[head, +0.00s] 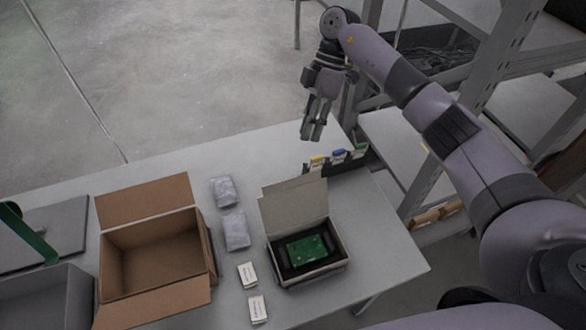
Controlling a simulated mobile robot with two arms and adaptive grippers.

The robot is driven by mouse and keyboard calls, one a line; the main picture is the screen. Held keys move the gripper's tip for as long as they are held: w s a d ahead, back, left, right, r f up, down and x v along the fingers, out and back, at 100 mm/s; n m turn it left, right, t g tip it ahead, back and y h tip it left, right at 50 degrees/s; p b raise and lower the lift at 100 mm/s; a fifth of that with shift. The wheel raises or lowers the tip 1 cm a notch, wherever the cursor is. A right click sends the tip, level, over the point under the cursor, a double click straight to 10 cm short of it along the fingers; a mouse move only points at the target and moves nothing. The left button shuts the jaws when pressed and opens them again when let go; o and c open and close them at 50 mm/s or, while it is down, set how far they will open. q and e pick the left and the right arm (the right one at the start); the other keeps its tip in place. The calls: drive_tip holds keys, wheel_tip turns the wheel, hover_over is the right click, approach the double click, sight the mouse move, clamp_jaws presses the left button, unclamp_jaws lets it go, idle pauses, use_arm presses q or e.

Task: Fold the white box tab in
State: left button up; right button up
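The white box (316,270) stands on the table with its lid (294,211) raised along the back edge. A narrow tab (293,184) seems to run along the top of the lid, but its fold is hard to make out. A green circuit board (306,250) lies in the dark insert inside the box. My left gripper is out of view.
An open brown cardboard box (155,262) stands left of the white box. Between them lie two grey wrapped packs (235,231) and two small white cartons (247,274). A dark holder (355,163) with coloured items sits at the table's back right. The table's right part is bare.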

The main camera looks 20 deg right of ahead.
sight(292, 183)
drive_tip(key=p+x, duration=0.3)
drive_tip(key=x, duration=1)
drive_tip(key=shift+w+f+p, duration=0.2)
drive_tip(key=shift+p, duration=0.15)
drive_tip(key=shift+a, duration=0.1)
clamp_jaws()
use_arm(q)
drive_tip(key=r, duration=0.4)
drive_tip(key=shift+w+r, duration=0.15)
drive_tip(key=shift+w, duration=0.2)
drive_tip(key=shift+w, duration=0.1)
